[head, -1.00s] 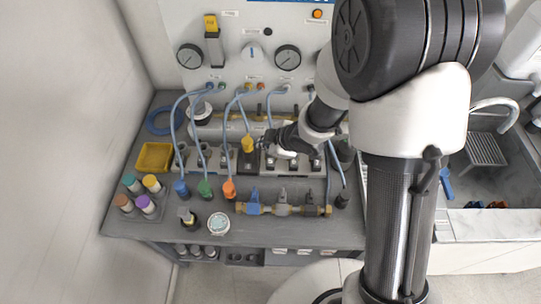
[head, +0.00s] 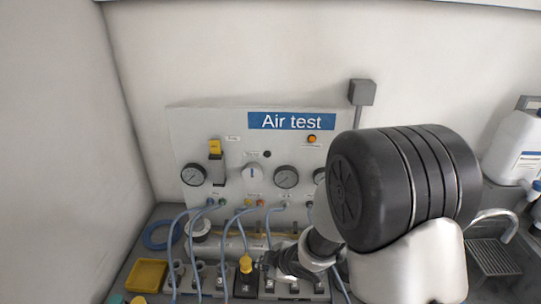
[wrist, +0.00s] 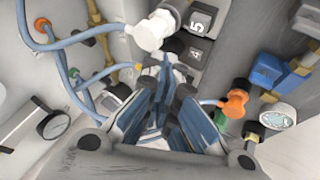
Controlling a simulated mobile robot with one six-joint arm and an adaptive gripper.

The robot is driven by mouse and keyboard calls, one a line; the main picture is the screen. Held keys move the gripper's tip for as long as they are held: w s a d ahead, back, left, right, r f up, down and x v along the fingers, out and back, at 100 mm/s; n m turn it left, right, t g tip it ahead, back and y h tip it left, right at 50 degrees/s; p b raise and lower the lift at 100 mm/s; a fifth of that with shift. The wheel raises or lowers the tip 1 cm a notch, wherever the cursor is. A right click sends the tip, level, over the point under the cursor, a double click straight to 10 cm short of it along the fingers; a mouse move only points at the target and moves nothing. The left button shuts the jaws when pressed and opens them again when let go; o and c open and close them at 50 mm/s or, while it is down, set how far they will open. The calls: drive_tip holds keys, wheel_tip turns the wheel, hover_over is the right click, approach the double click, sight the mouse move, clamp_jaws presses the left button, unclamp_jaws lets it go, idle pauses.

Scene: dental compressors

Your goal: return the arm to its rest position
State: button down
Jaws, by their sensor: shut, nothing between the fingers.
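My gripper (head: 266,262) is over the bench, just right of a yellow-topped black fitting (head: 246,266) in the head view. I cannot tell whether they touch. My arm reaches in from the right and hides part of the bench and panel. In the wrist view my gripper (wrist: 165,88) is shut, with its blue-padded fingers together and nothing held. A white fitting (wrist: 150,31) and the numbered dark blocks (wrist: 201,20) lie just beyond the fingertips.
The Air test panel (head: 228,180) with gauges and blue hoses (head: 199,250) stands behind the bench. A yellow tray (head: 146,274) is at left and a sink rack (head: 494,257) at right. An orange connector (wrist: 236,102) is right of my fingers.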

drive_tip(key=s+d+r+m+t+h, duration=0.1)
drive_tip(key=s+d+r+m+h, duration=0.25)
drive_tip(key=d+r, duration=0.4)
drive_tip(key=s+d+r+m+h, duration=0.2)
drive_tip(key=d+r+m, duration=0.3)
drive_tip(key=d+r, duration=0.3)
drive_tip(key=s+r+m+g, duration=0.1)
drive_tip(key=s+r+m, duration=0.2)
drive_tip(key=s, duration=0.7)
drive_tip(key=s+r+m+g, duration=0.1)
drive_tip(key=s+r+m, duration=0.3)
drive_tip(key=s, duration=0.6)
drive_tip(key=shift+m+y, duration=0.45)
drive_tip(key=shift+m, duration=0.1)
drive_tip(key=shift+a, duration=0.15)
